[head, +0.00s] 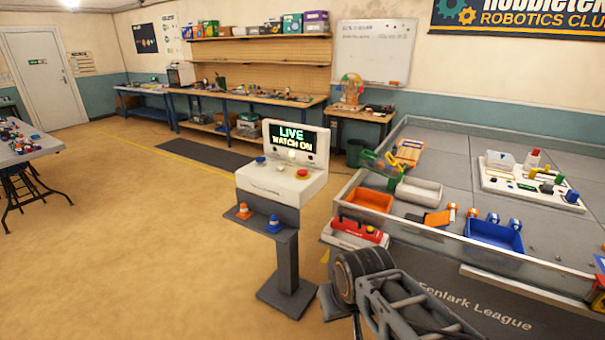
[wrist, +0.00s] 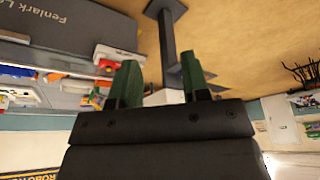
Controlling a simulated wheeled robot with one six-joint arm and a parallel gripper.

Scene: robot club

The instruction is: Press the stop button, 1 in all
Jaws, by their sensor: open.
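A white console (head: 262,188) stands on a grey pedestal in the head view. Its screen (head: 296,140) reads "LIVE WATCH ON". A red button (head: 302,173) is on the right of its sloped top, and a blue button (head: 260,161) is on the left. I cannot read any label on the buttons. My gripper (wrist: 160,72) shows in the wrist view with its two green fingers apart and nothing held. A white part of the console shows beyond and between the fingers, with a gap. The buttons cannot be made out in the wrist view.
A shelf under the console holds an orange cone (head: 243,211) and a blue cone (head: 274,224). At right is a grey walled table (head: 450,200) with an orange bin (head: 369,200), a blue bin (head: 494,236) and a red-and-white box (head: 358,232). Open floor lies left of the console.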

